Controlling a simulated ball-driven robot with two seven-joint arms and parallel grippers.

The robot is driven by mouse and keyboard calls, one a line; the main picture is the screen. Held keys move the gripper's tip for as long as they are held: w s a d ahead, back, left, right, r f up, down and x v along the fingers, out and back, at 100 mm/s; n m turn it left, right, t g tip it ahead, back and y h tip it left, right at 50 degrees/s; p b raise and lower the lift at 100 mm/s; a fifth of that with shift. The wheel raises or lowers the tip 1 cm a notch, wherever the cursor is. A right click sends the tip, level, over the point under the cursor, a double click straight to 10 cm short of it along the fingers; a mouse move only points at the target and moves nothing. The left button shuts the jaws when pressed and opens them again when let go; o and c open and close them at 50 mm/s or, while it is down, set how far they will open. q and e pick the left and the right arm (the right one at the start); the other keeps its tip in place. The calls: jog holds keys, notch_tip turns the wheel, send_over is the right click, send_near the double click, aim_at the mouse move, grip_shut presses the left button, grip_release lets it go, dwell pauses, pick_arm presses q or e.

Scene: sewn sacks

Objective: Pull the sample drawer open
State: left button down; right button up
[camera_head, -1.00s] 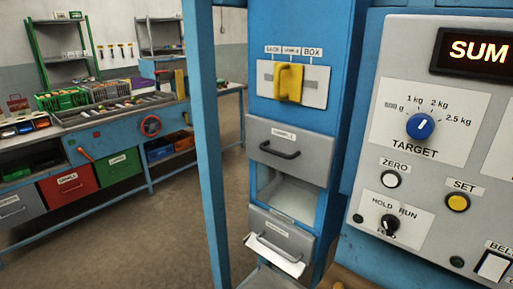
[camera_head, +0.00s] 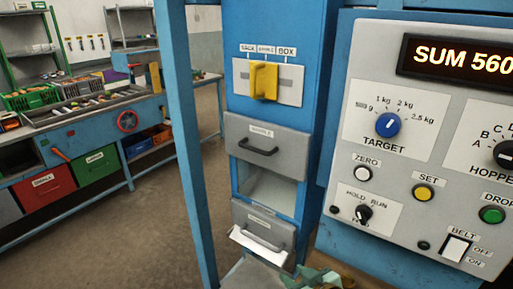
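The blue column carries a grey drawer (camera_head: 290,141) with a dark bar handle (camera_head: 258,147); its small label seems to read SAMPLE. The drawer front looks closed or nearly so. Below it is a pale recess (camera_head: 268,188). Lower down is a second grey front (camera_head: 278,232) with a handle and a white lip. My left gripper is out of view.
A yellow lever (camera_head: 264,81) sits above the drawer, under SACK and BOX labels. A blue post (camera_head: 187,150) stands left of the column. A control panel (camera_head: 420,130) with knobs and buttons fills the right. A workbench (camera_head: 100,130) with bins stands at back left.

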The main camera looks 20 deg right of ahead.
jog(key=w+r+m+t+y, duration=0.3)
jog(key=w+r, duration=0.3)
jog(key=w, duration=0.1)
jog(key=m+t+y, duration=0.2)
jog(key=m+t, duration=0.3)
jog(key=m, duration=0.3)
send_near(256, 150)
jog(key=x, duration=0.3)
jog(key=b+x, duration=0.1)
jog(key=x, duration=0.3)
jog(key=b+x, duration=0.1)
jog(key=x, duration=0.2)
jog(key=shift+w+d+f, duration=0.15)
jog(key=shift+w+f, duration=0.05)
jog(key=shift+w, duration=0.15)
grip_shut()
